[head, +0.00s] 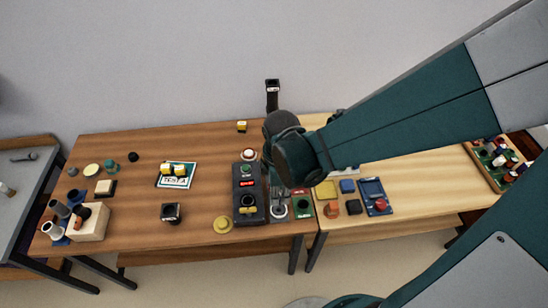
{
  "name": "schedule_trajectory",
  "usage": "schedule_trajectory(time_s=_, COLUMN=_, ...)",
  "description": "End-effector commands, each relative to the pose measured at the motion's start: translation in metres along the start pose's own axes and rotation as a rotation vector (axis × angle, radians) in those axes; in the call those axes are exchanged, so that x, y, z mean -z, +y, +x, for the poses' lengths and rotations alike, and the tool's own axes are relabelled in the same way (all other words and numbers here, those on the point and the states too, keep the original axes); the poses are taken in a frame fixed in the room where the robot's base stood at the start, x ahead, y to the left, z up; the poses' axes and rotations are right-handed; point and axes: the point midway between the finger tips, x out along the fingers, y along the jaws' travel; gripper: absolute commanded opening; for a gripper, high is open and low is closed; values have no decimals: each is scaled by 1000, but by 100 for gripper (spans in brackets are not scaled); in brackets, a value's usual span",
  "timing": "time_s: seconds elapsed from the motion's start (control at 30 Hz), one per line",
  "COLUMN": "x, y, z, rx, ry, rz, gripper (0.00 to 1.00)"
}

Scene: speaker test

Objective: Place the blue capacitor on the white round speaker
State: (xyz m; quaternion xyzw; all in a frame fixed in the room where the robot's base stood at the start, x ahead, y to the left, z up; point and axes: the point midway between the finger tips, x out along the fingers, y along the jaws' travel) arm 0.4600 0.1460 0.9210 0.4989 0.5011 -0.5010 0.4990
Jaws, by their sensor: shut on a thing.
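My gripper (278,188) is only partly in view, under my dark wrist, above the middle of the tables. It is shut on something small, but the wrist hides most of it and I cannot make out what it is. I cannot pick out the blue capacitor for sure. A white round piece with a red centre (249,154) lies just left of my wrist and may be the white round speaker. At this size I cannot confirm it.
A dark control box (247,195) with coloured buttons stands left of my gripper. Blue and yellow blocks (347,187) and a blue tray (374,196) lie to the right. A small black box (171,212) and a test card (176,176) are on the brown table, with bare wood around them.

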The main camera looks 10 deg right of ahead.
Motion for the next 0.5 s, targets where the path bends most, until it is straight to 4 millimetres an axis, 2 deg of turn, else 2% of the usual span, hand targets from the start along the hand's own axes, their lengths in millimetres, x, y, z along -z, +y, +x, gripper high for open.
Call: schedule_trajectory(time_s=0.5, x=0, y=0, z=6, rx=0, ry=0, rz=0, gripper=3)
